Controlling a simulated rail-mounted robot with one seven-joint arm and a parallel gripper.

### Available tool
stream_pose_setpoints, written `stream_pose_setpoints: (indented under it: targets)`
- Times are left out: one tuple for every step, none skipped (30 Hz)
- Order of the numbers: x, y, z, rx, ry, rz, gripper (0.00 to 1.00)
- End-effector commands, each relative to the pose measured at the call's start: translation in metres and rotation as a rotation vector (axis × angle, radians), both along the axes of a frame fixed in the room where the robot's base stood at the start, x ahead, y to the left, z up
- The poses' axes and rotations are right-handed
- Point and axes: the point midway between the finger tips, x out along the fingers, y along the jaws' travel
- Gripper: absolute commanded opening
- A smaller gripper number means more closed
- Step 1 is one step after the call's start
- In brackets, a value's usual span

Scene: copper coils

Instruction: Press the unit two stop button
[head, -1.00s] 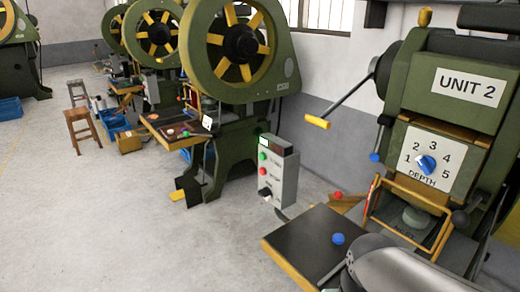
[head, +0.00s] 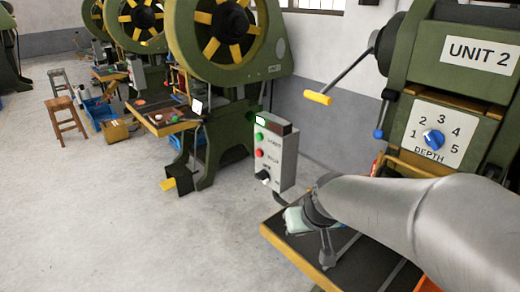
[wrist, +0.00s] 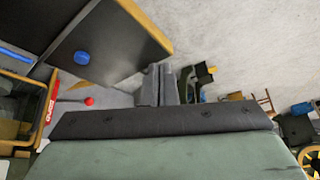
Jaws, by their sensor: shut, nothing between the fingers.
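A grey control box (head: 283,158) stands left of the green UNIT 2 press (head: 455,90) in the head view. Its front carries a green button (head: 259,136), a red button (head: 259,153) below it and a black knob (head: 263,175); the small labels are unreadable. My gripper's pale green body (head: 295,220) is in front of and below the box, over the press's dark table, apart from the box. In the wrist view my gripper (wrist: 160,70) has its two grey fingers together and empty. I cannot make out the box's buttons there.
The dark table (wrist: 125,45) with a blue button (wrist: 82,57) shows in the wrist view, near a red knob (wrist: 89,101). A yellow-handled lever (head: 318,98) juts from the UNIT 2 press. Other presses stand behind.

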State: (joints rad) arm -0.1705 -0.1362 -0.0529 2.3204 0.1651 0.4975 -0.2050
Motion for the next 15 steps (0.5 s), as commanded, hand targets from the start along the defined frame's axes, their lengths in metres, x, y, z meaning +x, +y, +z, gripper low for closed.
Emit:
stream_pose_setpoints:
  targets:
    - [0.035, 0.014, -0.019, 0.006, -0.082, 0.027, 0.00]
    - [0.055, 0.022, -0.021, 0.007, -0.137, 0.039, 0.00]
    - [0.081, 0.032, -0.023, 0.007, -0.211, 0.053, 0.00]
    - [0.101, 0.039, -0.025, 0.004, -0.268, 0.062, 0.00]
    - [0.121, 0.047, -0.027, 0.000, -0.327, 0.070, 0.00]
    - [0.147, 0.058, -0.029, -0.010, -0.410, 0.079, 0.00]
    - [0.167, 0.067, -0.031, -0.020, -0.473, 0.083, 0.00]
    - [0.186, 0.075, -0.034, -0.033, -0.538, 0.087, 0.00]
    - [0.211, 0.088, -0.038, -0.056, -0.628, 0.090, 0.00]
    - [0.229, 0.098, -0.041, -0.074, -0.697, 0.089, 0.00]
    - [0.246, 0.108, -0.044, -0.098, -0.768, 0.086, 0.00]
    - [0.267, 0.123, -0.049, -0.133, -0.864, 0.078, 0.00]
    - [0.281, 0.133, -0.053, -0.164, -0.936, 0.070, 0.00]
    - [0.293, 0.144, -0.057, -0.196, -1.007, 0.059, 0.00]
    - [0.304, 0.157, -0.060, -0.239, -1.093, 0.042, 0.00]
